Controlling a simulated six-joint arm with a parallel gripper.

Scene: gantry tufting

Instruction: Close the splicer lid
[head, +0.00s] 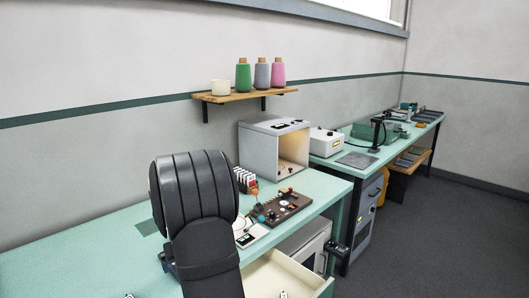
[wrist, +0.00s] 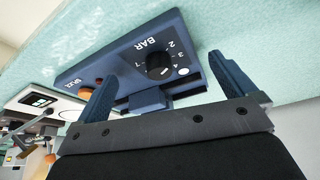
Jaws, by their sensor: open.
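The splicer is a dark blue box (wrist: 130,55) in the wrist view, with a black dial marked BAR and several numbers, a small red knob, and lettering at its left end. A smaller blue block (wrist: 150,100) projects from its near side, between my fingers; I cannot tell whether this is the lid or how far the lid stands open. My gripper (wrist: 164,74) is open, its two blue fingers apart and pointing at the splicer. I cannot tell whether either finger touches it. In the head view my arm hides most of the splicer and the gripper.
An orange round part (wrist: 85,94) and a white device with a green display (wrist: 38,101) sit left of the splicer. The green bench (head: 75,255) is clear at left. A brown control board (head: 285,206) stands right of my arm, above an open drawer (head: 280,275).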

